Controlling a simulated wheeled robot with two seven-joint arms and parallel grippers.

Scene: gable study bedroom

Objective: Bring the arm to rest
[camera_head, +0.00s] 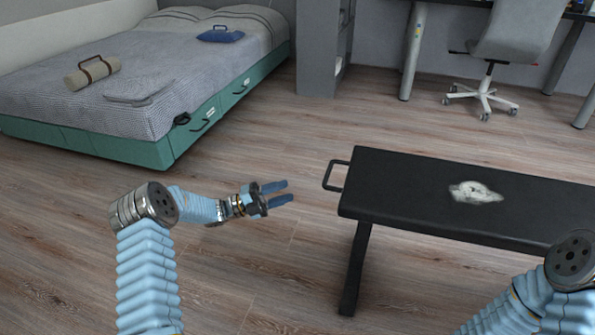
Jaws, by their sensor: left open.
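My left arm comes in from the lower left, bent at the elbow, with its forearm reaching right. My left gripper (282,194) is open and empty, its two blue fingers apart and pointing right. It is over the wood floor, left of the black bench and apart from it. My right arm shows only in part at the lower right, in front of the bench's right end. Its gripper is out of the picture.
A black bench (400,190) with a side handle (335,176) and a whitish patch (475,192) on top stands at the right. A bed (150,140) with a rolled mat (92,72) and a blue bag (220,34) is at the back left. An office chair (510,35) stands at the back right. Floor between is clear.

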